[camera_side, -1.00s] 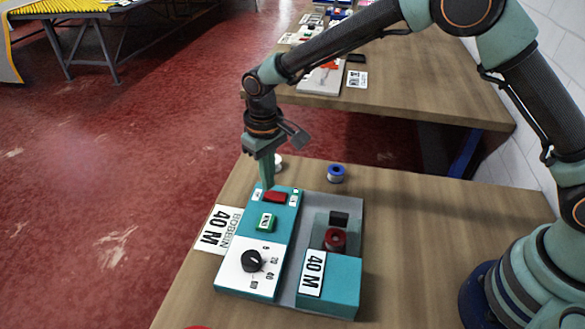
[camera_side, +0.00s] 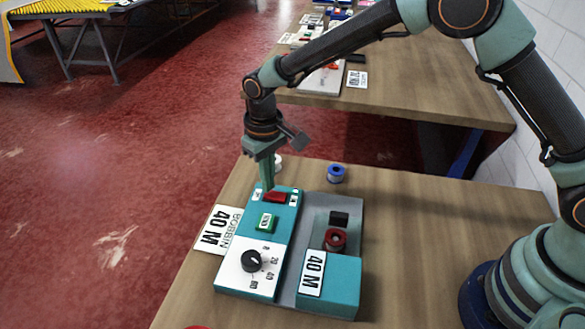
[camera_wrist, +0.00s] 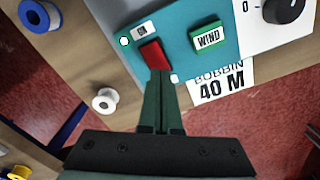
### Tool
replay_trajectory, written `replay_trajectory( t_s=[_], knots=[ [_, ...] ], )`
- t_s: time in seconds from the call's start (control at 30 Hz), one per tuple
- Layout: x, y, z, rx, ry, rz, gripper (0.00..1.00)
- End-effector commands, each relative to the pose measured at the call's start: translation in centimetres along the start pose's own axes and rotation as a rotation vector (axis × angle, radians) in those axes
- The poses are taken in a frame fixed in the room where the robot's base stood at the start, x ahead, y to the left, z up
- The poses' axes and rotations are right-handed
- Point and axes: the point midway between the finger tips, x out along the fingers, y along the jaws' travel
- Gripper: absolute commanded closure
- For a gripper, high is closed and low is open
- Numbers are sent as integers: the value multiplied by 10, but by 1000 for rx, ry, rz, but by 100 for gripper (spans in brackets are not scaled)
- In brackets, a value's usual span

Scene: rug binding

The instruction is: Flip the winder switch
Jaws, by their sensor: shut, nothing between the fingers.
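The winder is a teal control box (camera_side: 289,217) on a grey base, with a red rocker switch (camera_side: 278,197) near its far end. The switch also shows in the wrist view (camera_wrist: 154,54), on the teal panel beside a small white label. My gripper (camera_side: 268,187) is shut and empty, pointing down at the switch. In the wrist view its fingertips (camera_wrist: 160,75) are at the near edge of the switch, and I cannot tell whether they touch it. A green WIND button (camera_side: 267,222) and a black dial (camera_side: 252,261) sit farther along the panel.
A red bobbin (camera_side: 335,240) sits on the winder beside a teal block labelled 40 M (camera_side: 335,285). A BOBBIN 40 M card (camera_side: 218,230) lies at the left. A blue spool (camera_side: 336,173) and a white spool (camera_wrist: 105,100) stand behind. The right tabletop is clear.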

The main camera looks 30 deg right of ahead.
Motion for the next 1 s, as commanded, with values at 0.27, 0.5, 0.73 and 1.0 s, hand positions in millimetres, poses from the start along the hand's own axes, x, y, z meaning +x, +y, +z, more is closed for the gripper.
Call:
replay_trajectory(
  t_s=[0.27, 0.5, 0.73, 1.0],
  knots=[
    [4, 0, 0, 0, -1, 0, 100],
    [7, 0, 0, 0, -1, 0, 100],
    [10, 0, 0, 0, -1, 0, 100],
    [14, 0, 0, 0, -1, 0, 100]
  ],
)
